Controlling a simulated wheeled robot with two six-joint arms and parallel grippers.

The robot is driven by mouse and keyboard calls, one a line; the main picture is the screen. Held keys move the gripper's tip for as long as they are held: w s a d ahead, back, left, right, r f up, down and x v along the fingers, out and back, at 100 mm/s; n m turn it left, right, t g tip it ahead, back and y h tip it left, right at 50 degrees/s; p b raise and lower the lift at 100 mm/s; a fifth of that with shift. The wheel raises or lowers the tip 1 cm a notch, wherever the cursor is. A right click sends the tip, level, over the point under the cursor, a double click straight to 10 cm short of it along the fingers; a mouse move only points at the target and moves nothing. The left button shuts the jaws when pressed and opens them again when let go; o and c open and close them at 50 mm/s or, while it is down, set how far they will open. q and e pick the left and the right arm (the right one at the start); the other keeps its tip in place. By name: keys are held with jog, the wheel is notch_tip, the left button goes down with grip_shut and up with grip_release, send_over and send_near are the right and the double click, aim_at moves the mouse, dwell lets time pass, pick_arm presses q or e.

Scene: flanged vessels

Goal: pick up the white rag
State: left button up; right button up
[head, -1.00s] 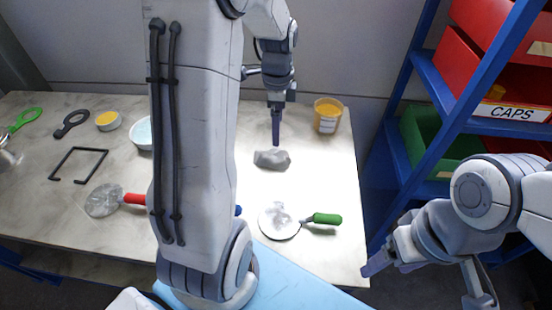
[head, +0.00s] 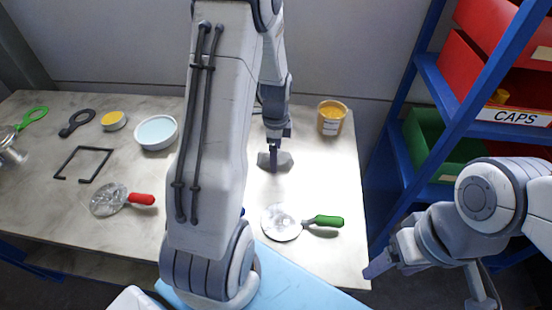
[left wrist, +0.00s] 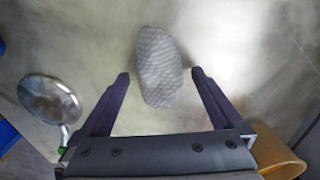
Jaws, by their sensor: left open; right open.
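The white rag (head: 286,161) is a small greyish-white crumpled lump on the table, right of centre in the head view. In the left wrist view the rag (left wrist: 160,55) has a fine woven pattern. My left gripper (head: 273,166) points down at the rag and partly hides it in the head view. In the left wrist view my left gripper (left wrist: 160,76) is open, with one finger on each side of the rag's near part and gaps visible. My right gripper (head: 428,286) is open and empty, off the table's right edge.
A green-handled round tool (head: 285,223) lies in front of the rag. A tub of orange stuff (head: 331,117) stands behind it to the right. A white bowl (head: 156,132) and red-handled tool (head: 110,200) are left. A blue shelf (head: 428,80) with bins stands right.

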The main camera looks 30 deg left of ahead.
pick_arm(q)
jog(key=c, duration=1.4)
jog(key=shift+r, duration=0.1)
jog(key=shift+r, duration=0.55)
notch_tip(320, 180, up, 3)
jog(key=shift+w+f, duration=0.1)
jog(key=s+d+r, duration=0.2)
jog(key=d, duration=0.1)
jog(key=s+d+r+b, duration=0.1)
jog(key=s+d+r, duration=0.1)
jog(key=d, duration=0.1)
jog(key=s+d+r, duration=0.3)
jog(key=shift+d, duration=0.2)
